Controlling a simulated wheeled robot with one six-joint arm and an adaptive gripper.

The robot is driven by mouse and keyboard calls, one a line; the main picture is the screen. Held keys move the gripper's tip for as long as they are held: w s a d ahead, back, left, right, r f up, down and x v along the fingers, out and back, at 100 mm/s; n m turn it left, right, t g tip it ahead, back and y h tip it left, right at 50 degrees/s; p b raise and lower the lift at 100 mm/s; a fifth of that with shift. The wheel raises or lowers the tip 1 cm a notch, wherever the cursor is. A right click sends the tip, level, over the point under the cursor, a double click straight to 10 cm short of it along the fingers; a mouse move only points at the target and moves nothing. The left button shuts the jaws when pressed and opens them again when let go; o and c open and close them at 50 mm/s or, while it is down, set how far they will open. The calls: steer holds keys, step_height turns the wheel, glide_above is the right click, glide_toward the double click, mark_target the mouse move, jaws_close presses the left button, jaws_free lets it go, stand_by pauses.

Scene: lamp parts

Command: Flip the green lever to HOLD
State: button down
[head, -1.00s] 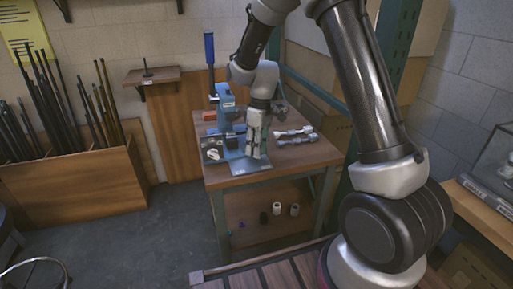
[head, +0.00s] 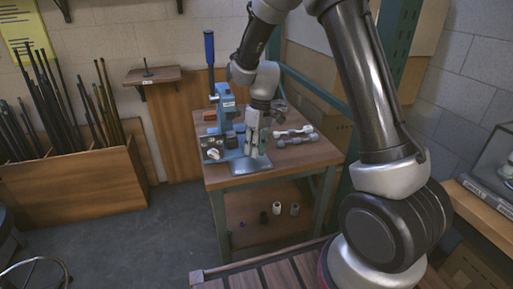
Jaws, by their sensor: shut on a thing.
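My gripper (head: 256,146) points down over the front of a blue press-like fixture (head: 226,100) on the wooden workbench. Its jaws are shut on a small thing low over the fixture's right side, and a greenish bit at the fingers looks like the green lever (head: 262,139). The fingers hide most of it, and the lever's exact position cannot be read. Any HOLD marking is too small to make out. The fixture has a grey plate (head: 250,166) at its front and a tall blue-handled lever (head: 209,50) standing upright at its back left.
The wooden workbench (head: 300,165) carries grey-white parts (head: 295,135) to the right of the gripper. A small white part (head: 213,154) sits left on the fixture. Several small items lie on the lower shelf (head: 262,230). A rod bin (head: 80,180) stands at the left.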

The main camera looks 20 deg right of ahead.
steer(key=a+m, duration=0.1)
steer(key=m, duration=0.2)
steer(key=a+m+t, duration=0.1)
steer(key=m, duration=0.1)
steer(key=shift+s+a, duration=0.15)
steer(key=shift+a, duration=0.2)
steer(key=shift+w+a+r+m+t, duration=0.1)
steer(key=shift+a+m, duration=0.15)
steer(key=shift+m, duration=0.45)
steer(key=shift+w+a+f+m+t, duration=0.1)
steer(key=shift+a+m, duration=0.2)
steer(key=shift+m, duration=0.4)
steer(key=shift+w+a+r+m+t, duration=0.1)
steer(key=shift+a+m, duration=0.15)
steer(key=shift+m, duration=0.45)
steer(key=c, duration=1.3)
jaws_free()
steer(key=r, duration=0.4)
steer(key=d+r, duration=0.1)
steer(key=r, duration=0.2)
steer(key=d+r, duration=0.1)
steer(key=r, duration=0.3)
steer(key=shift+s+d+r, duration=0.15)
steer(key=shift+s+r, duration=0.15)
steer(key=shift+r, duration=0.05)
